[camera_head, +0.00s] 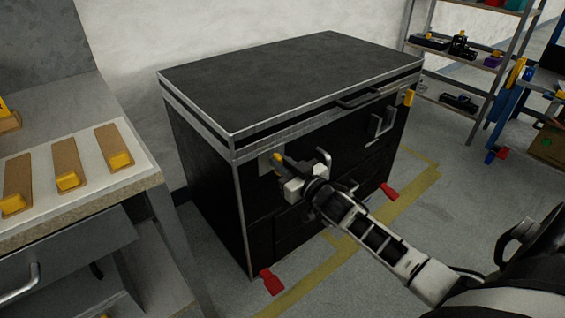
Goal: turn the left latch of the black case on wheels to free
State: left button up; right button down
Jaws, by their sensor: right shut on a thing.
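The black case on wheels (200,185) stands against the wall with its lid (290,75) down and metal edging around it. My right gripper (283,172) reaches in from the lower right to the front face, near the left corner. It is shut on the left latch (277,158), of which a small yellow part shows beside the fingers. The gripper hides most of this latch, so I cannot tell its exact angle. The right latch (408,97) is yellow and upright near the far right corner. My left gripper is out of view.
A bench (140,160) at left holds yellow-and-brown pieces in a pale tray. Red pedals (271,281) (388,191) stick out at the case's foot, over yellow floor tape (310,285). Shelves (470,55) stand at the back right. Open floor lies before the case.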

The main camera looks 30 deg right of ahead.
jog(key=n, duration=0.4)
jog(key=n+p, duration=0.1)
jog(key=shift+a+f+n, duration=0.15)
jog(key=shift+a+n, duration=0.25)
jog(key=n, duration=0.5)
jog(key=shift+a+f+n+b, duration=0.25)
jog(key=shift+f+n+b, duration=0.05)
jog(key=shift+f, duration=0.05)
jog(key=shift+f+n, duration=0.1)
jog(key=shift+n, duration=0.8)
jog(key=shift+a+f+n+b, duration=0.15)
jog(key=shift+n+b, duration=0.4)
jog(key=shift+n, duration=0.55)
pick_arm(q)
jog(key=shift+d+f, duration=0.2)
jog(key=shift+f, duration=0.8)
pick_arm(e)
jog(key=shift+f+n, duration=0.1)
jog(key=shift+n, duration=0.9)
